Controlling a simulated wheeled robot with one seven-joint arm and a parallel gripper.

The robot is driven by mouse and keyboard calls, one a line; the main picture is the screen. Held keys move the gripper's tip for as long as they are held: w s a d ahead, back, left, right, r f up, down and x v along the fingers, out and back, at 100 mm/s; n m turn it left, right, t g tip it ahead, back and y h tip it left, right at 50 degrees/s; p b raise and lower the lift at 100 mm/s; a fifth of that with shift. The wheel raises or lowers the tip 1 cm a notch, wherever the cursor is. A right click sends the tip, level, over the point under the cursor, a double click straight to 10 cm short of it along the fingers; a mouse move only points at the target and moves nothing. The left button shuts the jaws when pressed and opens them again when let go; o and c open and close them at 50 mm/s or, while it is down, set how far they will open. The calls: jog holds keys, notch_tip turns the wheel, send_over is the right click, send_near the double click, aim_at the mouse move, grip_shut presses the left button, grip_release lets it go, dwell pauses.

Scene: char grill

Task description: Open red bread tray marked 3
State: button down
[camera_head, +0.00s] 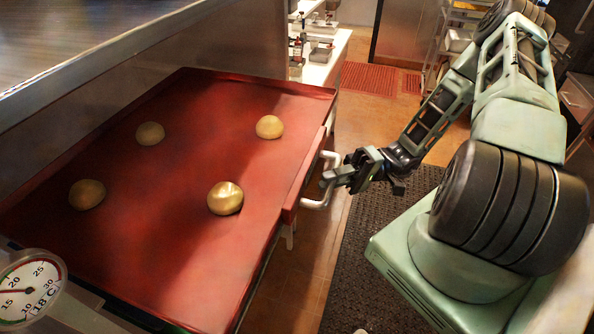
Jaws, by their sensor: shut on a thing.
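The red bread tray (190,195) extends out from under a dark metal counter at the left, showing a wide flat surface. Several round buns lie spread on it, one of them (225,198) near the front. A pale handle (318,192) sticks out from the tray's right edge. My gripper (331,180) is at this handle, its fingers shut on the handle's bar. The exact finger contact is small in the picture. The number on the tray is not visible.
A round dial thermometer (30,290) is at the lower left. The counter (90,50) rises behind the tray. A dark floor mat (385,260) lies beneath my arm. Tiled floor, a red mat (367,90) and a white counter (325,65) are farther back.

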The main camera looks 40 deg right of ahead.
jog(key=s+d, duration=0.8)
jog(key=s, duration=0.3)
jog(key=shift+s+d+b, duration=0.25)
jog(key=shift+b, duration=0.1)
jog(key=c, duration=1.4)
grip_release()
jog(key=shift+o, duration=0.2)
jog(key=s+d+f+b, duration=0.2)
jog(key=d+b, duration=0.5)
jog(key=d, duration=1)
jog(key=shift+s+f, duration=0.2)
jog(key=shift+s, duration=0.05)
jog(key=shift+r, duration=0.1)
